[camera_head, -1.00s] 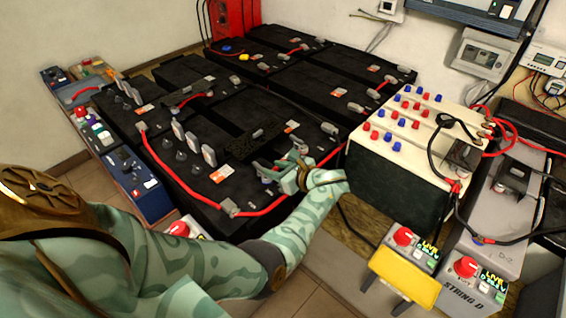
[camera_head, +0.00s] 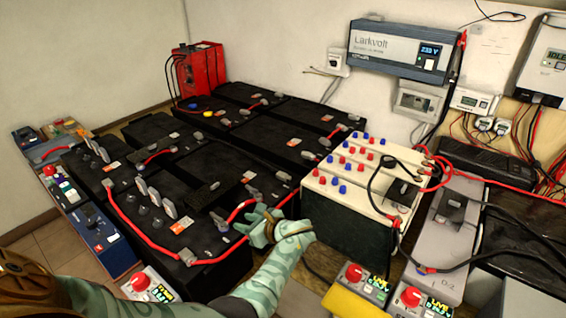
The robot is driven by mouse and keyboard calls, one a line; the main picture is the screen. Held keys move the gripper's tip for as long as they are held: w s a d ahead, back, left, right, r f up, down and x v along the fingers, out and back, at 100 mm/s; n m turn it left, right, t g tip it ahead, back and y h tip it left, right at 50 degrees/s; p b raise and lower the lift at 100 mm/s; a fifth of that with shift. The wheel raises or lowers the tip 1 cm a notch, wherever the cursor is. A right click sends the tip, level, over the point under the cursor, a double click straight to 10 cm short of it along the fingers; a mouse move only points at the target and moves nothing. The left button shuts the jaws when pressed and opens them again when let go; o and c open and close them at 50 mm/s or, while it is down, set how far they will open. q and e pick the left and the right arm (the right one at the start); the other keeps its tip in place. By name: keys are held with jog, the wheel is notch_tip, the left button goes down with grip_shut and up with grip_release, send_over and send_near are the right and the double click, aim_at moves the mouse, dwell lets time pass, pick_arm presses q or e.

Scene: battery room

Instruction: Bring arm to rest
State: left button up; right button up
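My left arm comes in from the bottom left, with a pale green patterned sleeve. Its gripper (camera_head: 250,217) is over the front right edge of the black battery bank, close to a red cable (camera_head: 165,252). Its fingertips look apart, with nothing seen between them. The black batteries (camera_head: 205,185) fill the middle of the view, with grey terminals and upright grey tabs on top. My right gripper is not in view.
A white-topped battery block (camera_head: 340,222) with red and blue caps stands just right of the gripper. Boxes with red knobs (camera_head: 352,280) stand in front. A control strip (camera_head: 95,228) lies left. An inverter (camera_head: 398,52) hangs on the wall. Floor (camera_head: 55,245) shows at left.

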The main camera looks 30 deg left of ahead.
pick_arm(q)
jog(key=w+d+f+n+t+h, duration=0.35)
jog(key=d+f+n+h, duration=0.45)
jog(key=f, duration=0.5)
jog(key=s+d+f+n+t+h, duration=0.1)
jog(key=s+d+f+n+h, duration=0.2)
jog(key=s+d+f, duration=0.55)
jog(key=s+f+n+g+h, duration=0.1)
jog(key=s+f, duration=0.3)
jog(key=s, duration=0.3)
jog(key=s+d+f+n+h, duration=0.1)
jog(key=s+f+n, duration=0.1)
jog(key=s+f, duration=0.35)
jog(key=s+f+n+g, duration=0.1)
jog(key=s+f, duration=0.1)
jog(key=s, duration=0.7)
jog(key=s+a+f+g, duration=0.1)
jog(key=s+f+g, duration=0.1)
jog(key=s, duration=2.2)
jog(key=shift+g, duration=0.45)
jog(key=shift+f, duration=0.1)
